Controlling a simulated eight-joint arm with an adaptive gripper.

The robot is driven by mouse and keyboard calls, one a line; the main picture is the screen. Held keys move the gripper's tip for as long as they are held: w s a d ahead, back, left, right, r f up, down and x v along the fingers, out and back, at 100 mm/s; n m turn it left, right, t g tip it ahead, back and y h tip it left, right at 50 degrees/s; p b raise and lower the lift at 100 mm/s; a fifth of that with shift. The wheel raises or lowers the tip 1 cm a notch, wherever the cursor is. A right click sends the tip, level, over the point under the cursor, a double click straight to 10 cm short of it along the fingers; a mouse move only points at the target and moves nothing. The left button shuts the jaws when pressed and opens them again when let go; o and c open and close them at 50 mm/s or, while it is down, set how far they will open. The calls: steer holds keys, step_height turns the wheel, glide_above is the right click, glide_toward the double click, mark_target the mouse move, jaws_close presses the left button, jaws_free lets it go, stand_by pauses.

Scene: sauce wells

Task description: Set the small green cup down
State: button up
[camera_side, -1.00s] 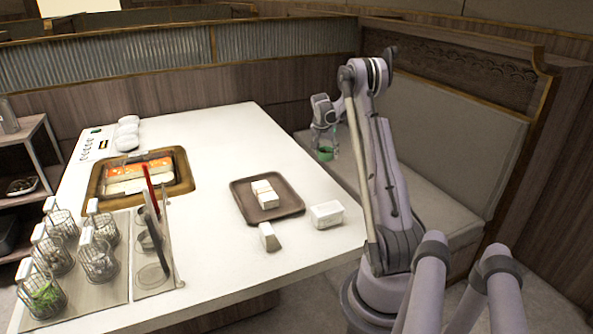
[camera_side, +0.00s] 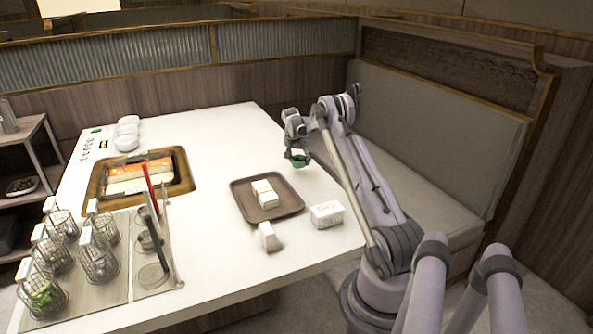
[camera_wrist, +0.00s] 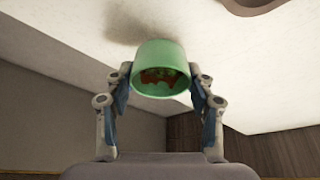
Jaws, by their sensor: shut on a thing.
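The small green cup (camera_side: 299,160) is held in my gripper (camera_side: 297,155) in the side view, above the right part of the white table (camera_side: 222,137), just beyond the brown tray. In the wrist view the green cup (camera_wrist: 161,66) sits between the two fingers of my gripper (camera_wrist: 160,84), which are shut on its sides. Something reddish shows inside the cup. A soft shadow lies on the white surface by the cup, and I cannot tell the exact height of the gap.
A brown tray (camera_side: 239,191) with white blocks stands at centre right. A white box (camera_side: 327,214) and a white wedge-shaped item (camera_side: 269,237) are near the front edge. A framed two-part pan (camera_side: 183,184), wire baskets (camera_side: 101,263) and stacked white dishes (camera_side: 126,141) are left. The table's back middle is clear.

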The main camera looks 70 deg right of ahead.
mark_target(299, 166)
steer(key=shift+f, duration=1.9)
steer(key=shift+f, duration=0.1)
steer(key=o, duration=1.2)
